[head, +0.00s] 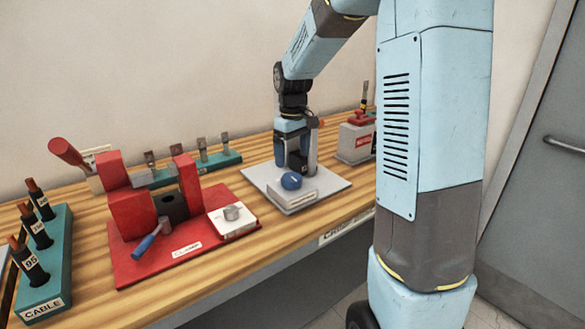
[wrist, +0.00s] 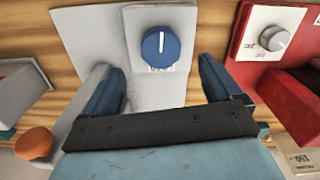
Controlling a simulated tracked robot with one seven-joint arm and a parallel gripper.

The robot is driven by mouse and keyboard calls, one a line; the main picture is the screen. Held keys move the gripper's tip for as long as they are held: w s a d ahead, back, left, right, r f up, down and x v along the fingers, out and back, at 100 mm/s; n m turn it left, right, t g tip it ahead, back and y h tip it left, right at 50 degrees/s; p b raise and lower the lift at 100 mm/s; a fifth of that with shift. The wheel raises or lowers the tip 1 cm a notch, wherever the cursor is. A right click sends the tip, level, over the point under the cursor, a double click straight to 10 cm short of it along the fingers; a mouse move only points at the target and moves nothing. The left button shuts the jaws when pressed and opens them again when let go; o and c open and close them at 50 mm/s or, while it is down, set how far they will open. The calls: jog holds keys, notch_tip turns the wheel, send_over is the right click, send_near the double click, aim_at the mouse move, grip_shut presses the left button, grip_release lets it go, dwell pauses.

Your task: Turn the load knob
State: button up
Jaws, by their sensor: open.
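A round blue knob (head: 291,181) with a white pointer line sits on a light panel at the front of a grey base plate (head: 325,188). In the wrist view the blue knob (wrist: 160,43) has its line pointing up the picture; the label below it is partly hidden and unreadable. My gripper (head: 292,160) is over this plate, just behind the knob in the head view. In the wrist view my gripper (wrist: 160,72) is open and empty, with one blue finger to each side below the knob, apart from it.
A red fixture (head: 130,268) with a silver knob (head: 232,212) and a blue-handled lever stands to the left. A teal cable rack (head: 55,265) is at far left. A grey box (head: 354,143) with a red top stands right of the plate. An orange knob (wrist: 34,142) shows in the wrist view.

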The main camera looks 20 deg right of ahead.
notch_tip(320, 180, up, 7)
jog(key=shift+f, duration=0.15)
dwell(0.5)
jog(key=s+r+m+t, duration=0.2)
jog(key=s, duration=1.2)
jog(key=s+r+m+t, duration=0.2)
jog(key=s+m+t, duration=0.1)
jog(key=s, duration=1.1)
jog(key=shift+r+t, duration=0.25)
jog(key=shift+t, duration=0.05)
